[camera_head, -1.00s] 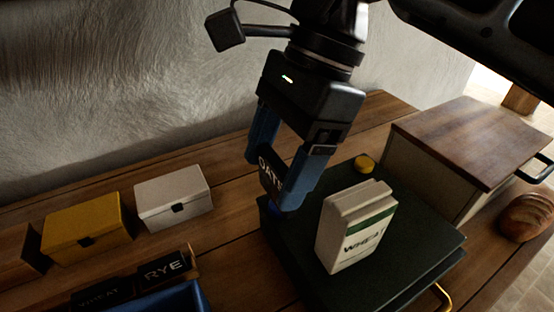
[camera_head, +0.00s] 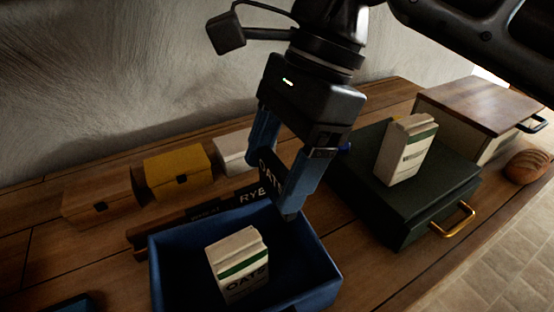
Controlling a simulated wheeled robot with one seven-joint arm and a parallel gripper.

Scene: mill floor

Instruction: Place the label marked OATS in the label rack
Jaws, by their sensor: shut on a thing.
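My gripper (camera_head: 280,190) is shut on the dark label with white letters reading OATS (camera_head: 270,174), partly covered by the fingers. It holds the label above the back right of a blue bin. The label rack (camera_head: 142,236) is a low wooden strip behind the bin, partly hidden by it and by my gripper. A dark label marked RYE (camera_head: 252,194) stands in it, and another dark label (camera_head: 205,210), its letters hard to read, stands to the left.
The blue bin (camera_head: 158,268) holds an OATS packet (camera_head: 238,264). A dark green case (camera_head: 428,200) with a brass handle bears another packet (camera_head: 405,150). Wooden (camera_head: 98,196), yellow (camera_head: 177,170) and white (camera_head: 231,153) boxes line the back. A bread box (camera_head: 480,108) and loaf (camera_head: 525,167) are at right.

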